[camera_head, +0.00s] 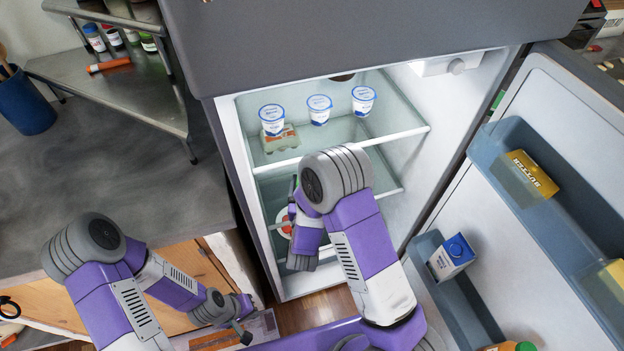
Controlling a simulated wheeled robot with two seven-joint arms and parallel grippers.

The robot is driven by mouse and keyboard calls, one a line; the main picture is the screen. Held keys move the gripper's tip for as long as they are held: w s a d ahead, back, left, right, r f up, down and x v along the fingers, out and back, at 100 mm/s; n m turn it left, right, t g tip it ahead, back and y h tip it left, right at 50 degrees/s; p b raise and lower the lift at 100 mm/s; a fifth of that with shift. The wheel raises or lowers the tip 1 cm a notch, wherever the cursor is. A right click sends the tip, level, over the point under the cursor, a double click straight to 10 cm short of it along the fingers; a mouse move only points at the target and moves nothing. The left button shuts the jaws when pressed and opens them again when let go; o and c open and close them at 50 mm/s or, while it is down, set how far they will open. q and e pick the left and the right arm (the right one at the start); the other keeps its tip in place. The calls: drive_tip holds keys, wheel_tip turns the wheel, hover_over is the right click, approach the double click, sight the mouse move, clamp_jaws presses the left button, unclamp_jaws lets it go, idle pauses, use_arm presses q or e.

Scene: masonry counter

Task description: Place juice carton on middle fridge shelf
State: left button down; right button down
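A small white-and-blue carton with a blue cap (452,257) stands in a lower bin of the open fridge door; I cannot read whether it is juice. The middle fridge shelf (385,193) is a glass shelf below the one with the cups, and my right arm covers much of it. My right gripper (291,212) is inside the fridge, mostly hidden behind its own arm, beside a white round item with red on it (284,222). My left gripper (246,322) hangs low outside the fridge, left of its opening, with no held object visible; its finger gap is unclear.
The upper shelf (400,133) holds several white cups with blue lids and an egg carton (281,139). The open door (500,270) stands on the right, with a yellow butter pack (532,174) in its upper bin. A counter with a metal rack (120,95) is at left.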

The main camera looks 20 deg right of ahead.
drive_tip(key=f+b+x, duration=0.3)
drive_tip(key=b+x, duration=0.1)
drive_tip(key=x, duration=1.1)
drive_tip(key=shift+w, duration=0.3)
drive_tip(key=shift+d, duration=0.1)
drive_tip(key=shift+f, duration=0.1)
unclamp_jaws()
drive_tip(key=shift+f, duration=0.2)
